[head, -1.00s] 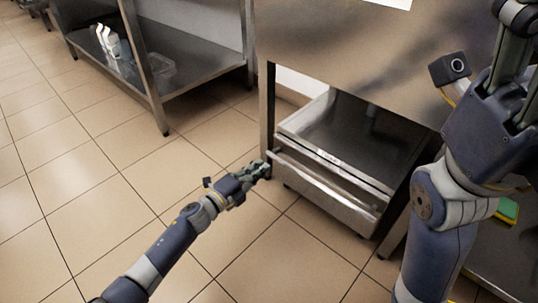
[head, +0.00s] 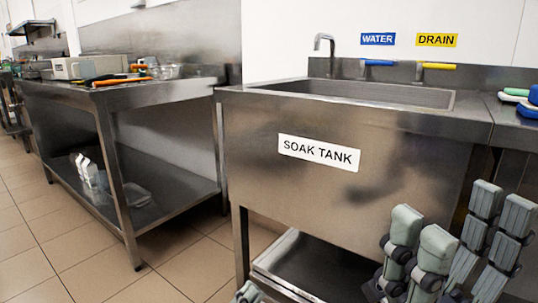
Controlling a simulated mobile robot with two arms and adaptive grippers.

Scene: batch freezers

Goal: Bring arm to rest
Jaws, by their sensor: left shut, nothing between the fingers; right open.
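My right gripper (head: 460,217) is large at the lower right of the head view. Its grey fingers point up and stand apart, open and empty, in front of the steel soak tank (head: 250,160). My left gripper (head: 248,293) shows only as a small grey-green tip at the bottom edge, near the tank's front left leg. It is shut with nothing in it, and the rest of that arm is below the frame.
The tank has a tap (head: 323,45), a blue lever (head: 377,63) and a yellow lever (head: 437,66). A steel table (head: 150,95) with tools and boxes stands at left. White bottles (head: 86,170) stand on its lower shelf. Tiled floor (head: 40,265) is open in front.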

